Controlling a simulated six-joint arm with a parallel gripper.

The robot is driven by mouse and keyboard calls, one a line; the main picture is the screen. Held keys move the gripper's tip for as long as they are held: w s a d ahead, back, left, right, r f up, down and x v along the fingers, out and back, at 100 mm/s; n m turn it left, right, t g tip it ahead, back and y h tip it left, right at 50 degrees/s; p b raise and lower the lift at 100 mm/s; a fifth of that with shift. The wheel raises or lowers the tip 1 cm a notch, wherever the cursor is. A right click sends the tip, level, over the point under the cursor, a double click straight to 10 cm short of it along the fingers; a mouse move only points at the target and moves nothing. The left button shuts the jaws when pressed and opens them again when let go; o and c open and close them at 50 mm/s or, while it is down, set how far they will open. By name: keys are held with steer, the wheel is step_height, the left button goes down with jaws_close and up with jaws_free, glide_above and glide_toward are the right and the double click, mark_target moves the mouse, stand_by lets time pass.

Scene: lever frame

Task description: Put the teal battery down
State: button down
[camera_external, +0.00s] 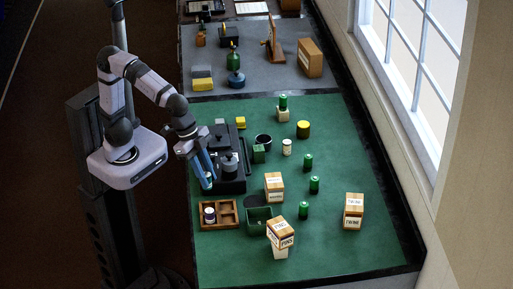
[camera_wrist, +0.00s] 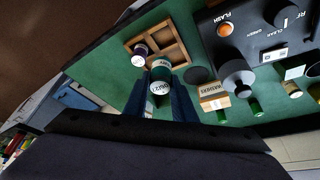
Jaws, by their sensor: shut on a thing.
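My gripper (camera_wrist: 160,92) is shut on the teal battery (camera_wrist: 161,75), a cylinder with a teal body and a white, lettered end, held between two dark blue fingers in the wrist view. In the external view my gripper (camera_external: 206,183) hangs over the left edge of the green mat, beside the black device and behind the wooden tray. The battery is too small there to make out clearly. The wooden divided tray (camera_external: 231,204) has a small dark jar with a white lid (camera_external: 209,215) in its left part. The tray (camera_wrist: 182,50) also shows just beyond the battery in the wrist view.
The black device (camera_external: 235,185) stands right of my gripper. A green open bin (camera_external: 258,222), labelled boxes (camera_external: 274,187) and several green cylinders (camera_external: 314,185) stand farther right. Bare green mat (camera_external: 345,262) lies at the front right.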

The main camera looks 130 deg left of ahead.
mark_target(207, 174)
step_height(207, 174, up, 5)
steer(key=shift+r, duration=0.15)
steer(key=a+n+y+b, duration=0.15)
steer(key=a+n, duration=0.35)
steer(key=a, duration=1.8)
steer(key=s+a+n+g+y, duration=0.1)
steer(key=s+a, duration=0.3)
steer(key=a, duration=0.3)
steer(key=s+a+n+b, duration=0.1)
steer(key=s+a+n, duration=0.1)
steer(key=s+a, duration=0.35)
steer(key=s+a+n+g+y, duration=0.1)
steer(key=s+a, duration=0.2)
steer(key=a, duration=0.5)
steer(key=shift+h, duration=0.25)
steer(key=shift+w+a+f+p, duration=0.1)
steer(key=shift+a+f+p, duration=0.1)
steer(key=shift+f, duration=3.7)
steer(key=shift+a+f+p, duration=0.1)
steer(key=shift+f+p, duration=0.1)
steer(key=shift+f, duration=3.7)
steer(key=shift+f, duration=0.1)
